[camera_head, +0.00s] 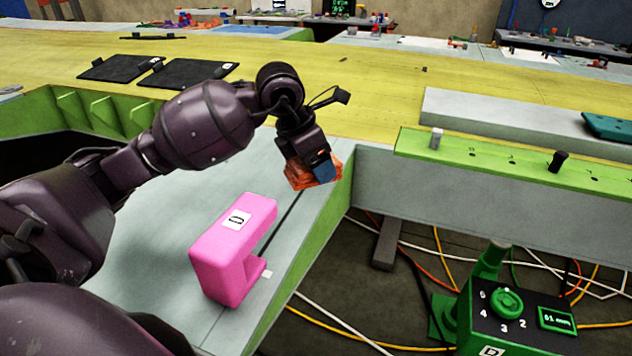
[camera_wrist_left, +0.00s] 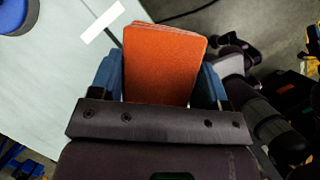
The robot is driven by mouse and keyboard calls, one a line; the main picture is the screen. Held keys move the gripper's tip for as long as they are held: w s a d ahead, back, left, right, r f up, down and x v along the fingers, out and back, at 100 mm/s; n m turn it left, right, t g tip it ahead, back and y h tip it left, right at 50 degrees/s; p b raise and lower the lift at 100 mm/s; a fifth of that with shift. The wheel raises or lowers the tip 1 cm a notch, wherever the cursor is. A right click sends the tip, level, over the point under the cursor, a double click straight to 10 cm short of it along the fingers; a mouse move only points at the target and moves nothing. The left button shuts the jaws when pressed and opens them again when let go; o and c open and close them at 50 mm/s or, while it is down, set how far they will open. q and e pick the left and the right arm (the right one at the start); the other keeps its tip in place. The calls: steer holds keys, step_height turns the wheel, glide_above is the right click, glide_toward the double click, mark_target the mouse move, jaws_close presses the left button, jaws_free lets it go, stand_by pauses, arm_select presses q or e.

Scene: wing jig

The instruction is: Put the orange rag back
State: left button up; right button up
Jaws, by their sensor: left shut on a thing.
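The orange rag (camera_head: 300,180) is in my left gripper (camera_head: 314,165), over the right edge of the grey-blue bench top (camera_head: 150,265). In the left wrist view the rag (camera_wrist_left: 163,62) is a flat orange block with rounded corners, held between the two blue fingers of the gripper (camera_wrist_left: 160,80). In the head view the gripper hides part of the rag. I cannot tell whether the rag touches the bench top. My right gripper is not in view.
A pink C-shaped block (camera_head: 222,262) with a label stands on the bench nearer me. A green rail (camera_head: 500,165) with pegs lies to the right. A green stand with a dial box (camera_head: 510,320) and loose cables occupy the floor below. Black mats (camera_head: 190,73) lie on the yellow surface behind.

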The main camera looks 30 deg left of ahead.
mark_target(316, 197)
arm_select(q)
steer(key=shift+f, duration=0.8)
step_height(316, 197, down, 3)
steer(key=shift+f, duration=0.25)
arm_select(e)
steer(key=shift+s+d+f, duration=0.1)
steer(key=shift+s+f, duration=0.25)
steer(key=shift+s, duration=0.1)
arm_select(q)
steer(key=shift+f, duration=0.15)
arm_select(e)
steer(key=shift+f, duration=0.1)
arm_select(q)
steer(key=o, duration=0.6)
steer(key=shift+c, duration=0.2)
steer(key=o, duration=0.3)
steer(key=shift+o, duration=0.2)
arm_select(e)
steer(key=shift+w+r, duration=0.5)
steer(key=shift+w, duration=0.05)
